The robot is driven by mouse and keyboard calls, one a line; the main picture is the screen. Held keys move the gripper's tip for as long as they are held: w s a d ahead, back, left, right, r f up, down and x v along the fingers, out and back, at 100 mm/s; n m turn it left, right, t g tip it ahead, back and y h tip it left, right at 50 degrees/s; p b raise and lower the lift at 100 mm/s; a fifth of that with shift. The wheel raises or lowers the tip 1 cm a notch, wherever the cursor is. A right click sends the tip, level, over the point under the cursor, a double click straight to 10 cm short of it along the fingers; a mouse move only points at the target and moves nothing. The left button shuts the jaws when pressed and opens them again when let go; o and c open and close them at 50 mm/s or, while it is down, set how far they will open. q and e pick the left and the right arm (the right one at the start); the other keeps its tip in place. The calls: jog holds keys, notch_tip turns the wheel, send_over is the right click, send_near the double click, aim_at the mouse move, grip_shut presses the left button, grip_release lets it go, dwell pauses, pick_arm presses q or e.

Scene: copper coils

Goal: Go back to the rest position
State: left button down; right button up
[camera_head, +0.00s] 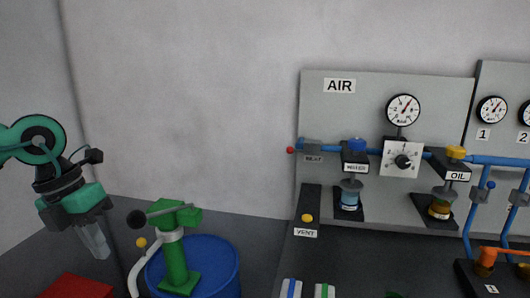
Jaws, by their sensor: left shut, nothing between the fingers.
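My left gripper (95,241) hangs at the left of the head view, pointing down, with its pale fingers together and nothing between them. Its green and black arm comes in from the left edge. It is in the air, left of a green hand pump (174,255) and apart from it. My right gripper is not in view.
The pump has a black-knobbed lever (138,218) and stands at a blue drum (222,262). A red object (75,287) lies low at the left. A grey AIR panel (330,110) with a gauge (403,109) and blue piping stands right. The wall between is bare.

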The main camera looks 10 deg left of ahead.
pick_arm(q)
jog(key=w+d+f+n+t+h, duration=0.4)
jog(key=w+f+n+t+h, duration=0.3)
jog(key=n+t+h, duration=0.35)
jog(key=s+a+f+n+t+y, duration=0.15)
jog(key=a+f+n+y, duration=0.25)
jog(key=f+n+y, duration=0.4)
jog(key=s+a+f+n+t+y, duration=0.1)
jog(key=a+f+n+t+y, duration=0.2)
jog(key=f+n+y, duration=0.5)
jog(key=s+d+f+n+g, duration=0.4)
jog(key=s+f+n+g, duration=0.25)
jog(key=s+f, duration=0.5)
jog(key=s+d+f+n+g+h, duration=0.25)
jog(key=s+d+f+g, duration=0.3)
jog(key=s+d, duration=0.3)
notch_tip(320, 180, down, 33)
jog(key=s+d+g+p, duration=0.1)
jog(key=s, duration=0.1)
jog(key=s+a+f+g, duration=0.1)
jog(key=s+a+f, duration=0.2)
jog(key=s+f, duration=1.4)
jog(key=shift+s+m+p, duration=0.35)
jog(key=shift+s+m, duration=0.1)
jog(key=shift+s, duration=0.05)
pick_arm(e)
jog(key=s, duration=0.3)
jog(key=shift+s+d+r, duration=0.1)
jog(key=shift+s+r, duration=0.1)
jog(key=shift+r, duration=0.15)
